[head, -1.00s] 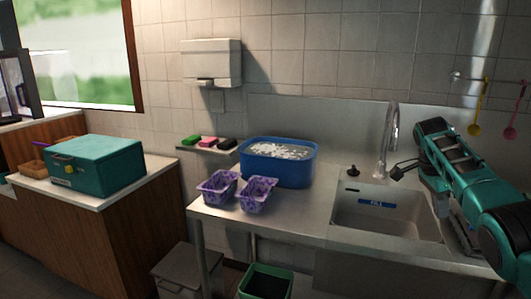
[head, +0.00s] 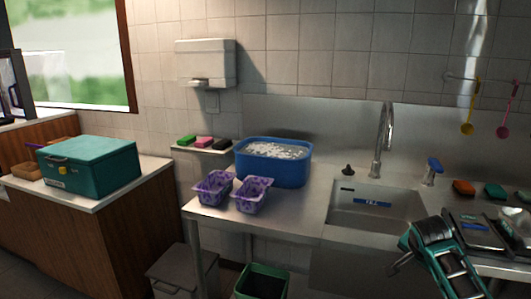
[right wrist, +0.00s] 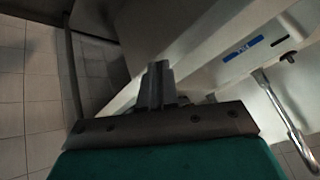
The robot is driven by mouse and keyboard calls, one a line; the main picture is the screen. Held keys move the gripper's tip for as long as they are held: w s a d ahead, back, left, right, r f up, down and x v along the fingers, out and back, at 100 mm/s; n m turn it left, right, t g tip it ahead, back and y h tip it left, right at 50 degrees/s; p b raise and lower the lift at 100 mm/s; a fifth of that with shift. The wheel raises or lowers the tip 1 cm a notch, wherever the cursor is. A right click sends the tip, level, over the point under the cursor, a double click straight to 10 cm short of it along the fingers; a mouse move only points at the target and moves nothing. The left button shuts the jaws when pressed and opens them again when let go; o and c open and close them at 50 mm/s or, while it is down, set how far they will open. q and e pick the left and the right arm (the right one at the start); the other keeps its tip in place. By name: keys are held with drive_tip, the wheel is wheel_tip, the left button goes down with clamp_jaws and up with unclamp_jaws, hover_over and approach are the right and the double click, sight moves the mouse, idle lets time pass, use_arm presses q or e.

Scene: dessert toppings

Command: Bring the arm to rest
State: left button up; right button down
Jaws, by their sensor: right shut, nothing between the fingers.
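My right arm (head: 440,262) is teal and black and shows at the lower right of the head view, in front of the counter's front edge by the sink. My left gripper is in neither view.
A faucet (head: 386,140), blue-topped bottle (head: 432,172) and sponges (head: 464,187) stand by the sink. A blue tub (head: 272,165) and two purple baskets (head: 214,188) are left of it. A green bin (head: 262,282) is below. A teal box (head: 90,165) sits on the left counter.

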drive_tip(key=w+a+r+n+t+y, duration=0.1)
drive_tip(key=w+a+r+n+t, duration=0.1)
drive_tip(key=w+r+n+t, duration=0.4)
drive_tip(key=w+a+r+n+t+y, duration=0.1)
drive_tip(key=w+a+r+n+t, duration=0.1)
drive_tip(key=w+r+n+t, duration=0.45)
drive_tip(key=s+a+f+n+g+y, duration=0.2)
drive_tip(key=s+a+f, duration=0.3)
drive_tip(key=s+f, duration=0.3)
drive_tip(key=s+a+f+n+g+y, duration=0.1)
drive_tip(key=s+a+f+g, duration=0.1)
drive_tip(key=s+a+f, duration=0.5)
drive_tip(key=s+a+f+g, duration=0.1)
drive_tip(key=s+f, duration=0.3)
drive_tip(key=s, duration=0.4)
drive_tip(key=s+a+f+g+y, duration=0.1)
drive_tip(key=s+a+f, duration=0.2)
drive_tip(key=s, duration=0.6)
drive_tip(key=s+a+f+g, duration=0.1)
drive_tip(key=s+a+f, duration=0.1)
drive_tip(key=s+f, duration=0.3)
drive_tip(key=s, duration=0.3)
drive_tip(key=shift+s+m+g, duration=0.2)
drive_tip(key=shift+m+g, duration=0.15)
